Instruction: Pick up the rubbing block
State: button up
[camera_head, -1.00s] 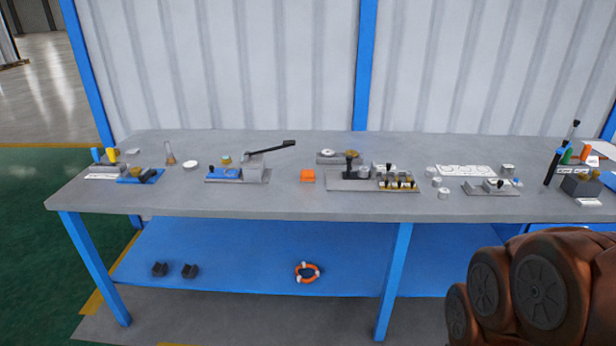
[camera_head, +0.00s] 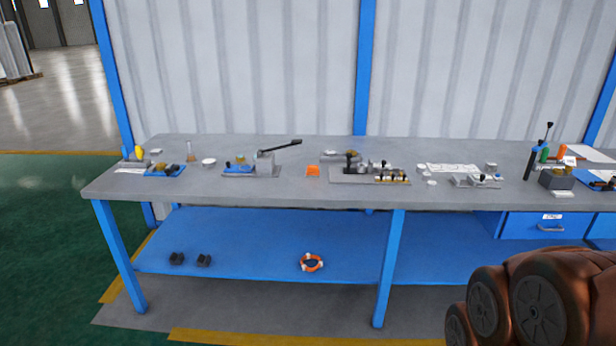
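Several small items stand on the grey tabletop (camera_head: 290,191) of a blue-legged bench. A small orange block (camera_head: 312,170) lies near the middle, apart from its neighbours. I cannot tell for sure whether it is the rubbing block; the items are too small to read. A blue-and-grey lever fixture (camera_head: 267,165) stands left of it. A grey fixture with several brass-coloured parts (camera_head: 345,176) stands right of it. My arm shows at the lower right, in front of the bench. My gripper is out of view.
A dark box with upright coloured tools (camera_head: 556,180) stands at the right end. A blue lower shelf (camera_head: 240,240) holds an orange-and-white ring (camera_head: 312,263) and two dark blocks (camera_head: 190,259). Blue drawers (camera_head: 549,226) are at the right. Green floor (camera_head: 45,235) lies open at the left.

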aim_at(313, 171)
jog(key=u, duration=0.6)
jog(key=i, duration=0.9)
jog(key=u, duration=0.65)
jog(key=i, duration=1.15)
jog(key=z, duration=0.6)
jog(key=i, duration=0.85)
jog(key=z, duration=0.05)
